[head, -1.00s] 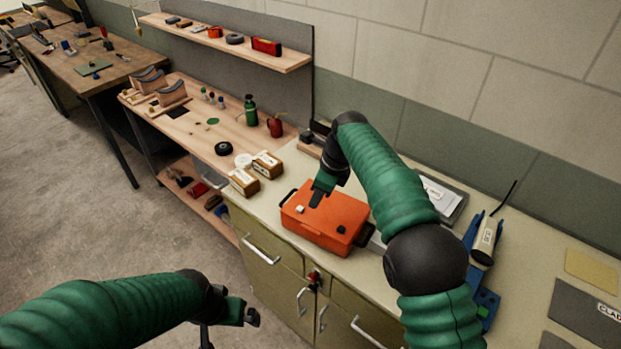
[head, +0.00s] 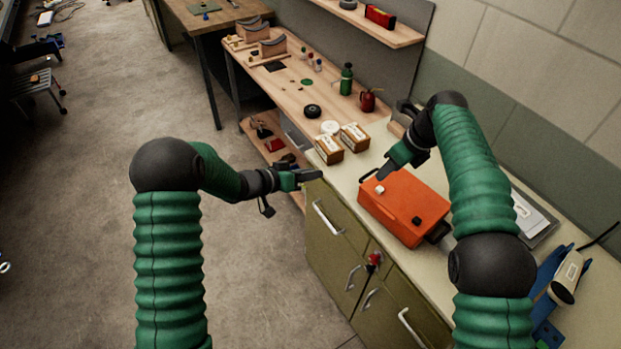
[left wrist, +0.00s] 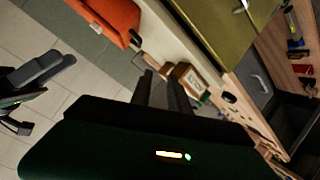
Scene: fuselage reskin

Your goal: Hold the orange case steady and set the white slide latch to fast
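The orange case (head: 400,212) lies on the counter in the head view, with a small white slide latch (head: 380,189) near its left end and a black knob (head: 416,220) on top. Part of the case (left wrist: 108,18) shows at the top of the left wrist view. My right gripper (head: 384,172) points down by the case's left end, close to the white latch. I cannot tell whether it touches the case or is open. My left gripper (head: 308,177) is left of the case, by the counter's front edge. Its two fingers (left wrist: 163,90) are apart and empty in the left wrist view. The latch's setting is too small to read.
Two small brown boxes (head: 328,149) stand on the counter left of the case. A blue stand with a white tool (head: 566,278) is at the right. Cabinet doors with handles (head: 327,217) are below the counter edge.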

